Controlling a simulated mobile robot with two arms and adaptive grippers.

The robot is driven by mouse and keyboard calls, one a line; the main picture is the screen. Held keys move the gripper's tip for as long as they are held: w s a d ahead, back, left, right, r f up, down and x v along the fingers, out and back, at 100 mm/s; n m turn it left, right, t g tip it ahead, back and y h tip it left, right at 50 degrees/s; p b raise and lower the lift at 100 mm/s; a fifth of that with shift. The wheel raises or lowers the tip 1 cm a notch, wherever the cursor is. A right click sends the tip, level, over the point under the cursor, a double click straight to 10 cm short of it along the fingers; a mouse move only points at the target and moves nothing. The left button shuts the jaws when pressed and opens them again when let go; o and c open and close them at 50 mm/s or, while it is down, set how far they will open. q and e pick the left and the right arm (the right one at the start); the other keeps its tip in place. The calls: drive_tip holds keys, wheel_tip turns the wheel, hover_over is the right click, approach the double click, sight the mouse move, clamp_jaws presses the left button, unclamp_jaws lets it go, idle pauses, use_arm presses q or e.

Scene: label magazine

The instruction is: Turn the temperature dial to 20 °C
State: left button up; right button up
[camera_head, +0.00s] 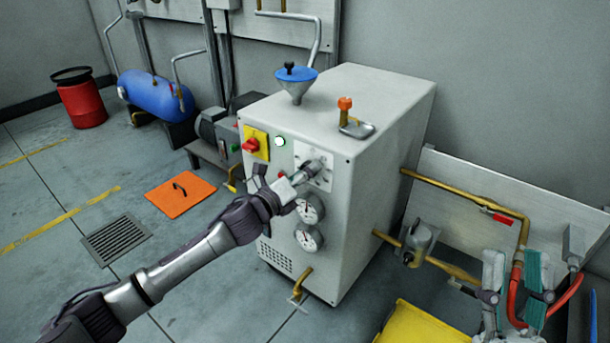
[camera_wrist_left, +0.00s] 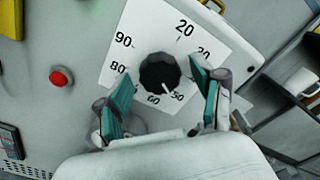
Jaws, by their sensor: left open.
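The temperature dial (camera_wrist_left: 160,72) is a dark knurled knob on a white scale plate (camera_wrist_left: 138,28) on the machine front. In the left wrist view its white mark points down, between 50 and 60 and closer to 50. The number 20 is at the upper right of the plate. My left gripper (camera_wrist_left: 161,78) is open, with one teal-padded finger on each side of the dial and gaps to it. In the head view my left gripper (camera_head: 304,176) reaches the plate (camera_head: 322,182) and covers the dial. My right gripper (camera_head: 514,275) is open and empty at the lower right.
The grey machine (camera_head: 380,130) carries a red button (camera_wrist_left: 61,76) beside the plate, a red-and-yellow switch (camera_head: 255,144), and two gauges (camera_head: 309,239) below. A blue funnel (camera_head: 296,82) stands on top. Brass pipes (camera_head: 465,195) run at right. A yellow bin (camera_head: 425,325) is at the bottom.

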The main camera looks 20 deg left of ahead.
drive_tip(key=shift+s+r, duration=0.1)
use_arm(q)
drive_tip(key=c, duration=1.1)
drive_tip(key=shift+c, duration=0.2)
